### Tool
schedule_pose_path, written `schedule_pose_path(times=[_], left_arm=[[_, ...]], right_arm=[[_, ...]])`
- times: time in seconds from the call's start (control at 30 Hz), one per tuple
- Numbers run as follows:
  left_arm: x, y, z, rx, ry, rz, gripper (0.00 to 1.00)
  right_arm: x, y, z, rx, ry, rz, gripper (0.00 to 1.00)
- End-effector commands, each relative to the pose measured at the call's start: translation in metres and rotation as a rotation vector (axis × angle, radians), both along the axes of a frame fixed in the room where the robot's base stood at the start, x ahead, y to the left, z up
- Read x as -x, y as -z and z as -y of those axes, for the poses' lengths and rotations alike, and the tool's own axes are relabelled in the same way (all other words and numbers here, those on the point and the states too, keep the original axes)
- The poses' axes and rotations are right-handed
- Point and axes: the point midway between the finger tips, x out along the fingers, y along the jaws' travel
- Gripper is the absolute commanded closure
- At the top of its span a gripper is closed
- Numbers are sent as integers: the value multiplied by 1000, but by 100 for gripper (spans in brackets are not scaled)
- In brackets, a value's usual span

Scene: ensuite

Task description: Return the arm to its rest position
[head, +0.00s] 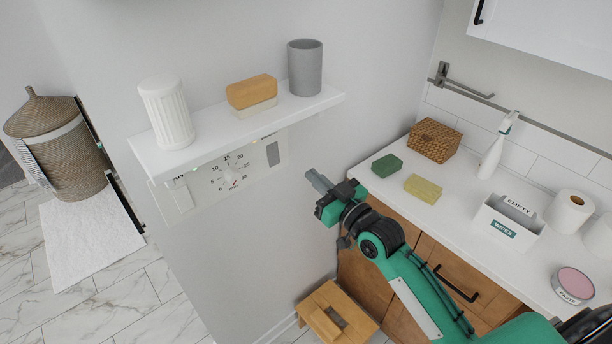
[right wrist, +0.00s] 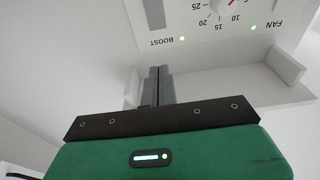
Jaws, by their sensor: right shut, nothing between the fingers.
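My right gripper (head: 319,182) is shut and empty. It is held in the air in front of the wall, below the right end of the white shelf and left of the counter. In the right wrist view its two fingers (right wrist: 158,84) are together, with the fan control panel (right wrist: 215,22) beyond them, seen upside down. The same panel (head: 236,172) with its dial sits on the wall under the shelf in the head view. The fingers appear apart from the panel. My left gripper is not in view.
The shelf (head: 215,125) holds a ribbed white cup, a soap block on a dish and a grey tumbler. The white counter (head: 460,215) holds a wicker box, sponges, a spray bottle, a wipes box and rolls. A wooden stool (head: 340,312) and a lidded basket (head: 60,150) stand on the floor.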

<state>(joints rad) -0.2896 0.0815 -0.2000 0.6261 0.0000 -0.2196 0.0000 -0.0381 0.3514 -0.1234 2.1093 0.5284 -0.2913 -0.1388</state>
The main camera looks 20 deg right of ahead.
Motion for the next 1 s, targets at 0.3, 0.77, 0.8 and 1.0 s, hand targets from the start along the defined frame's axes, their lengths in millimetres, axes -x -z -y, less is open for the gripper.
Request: schedule_pose_path(times=[0.3, 0.77, 0.8, 1.0], left_arm=[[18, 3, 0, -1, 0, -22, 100], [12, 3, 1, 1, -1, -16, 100], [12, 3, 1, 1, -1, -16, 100], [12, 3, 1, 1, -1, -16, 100]], right_arm=[[6, -1, 2, -1, 0, 1, 100], [-3, 35, 8, 7, 24, -62, 100], [-7, 55, 12, 13, 39, -96, 100], [-12, 200, 32, 60, 120, -336, 100]])
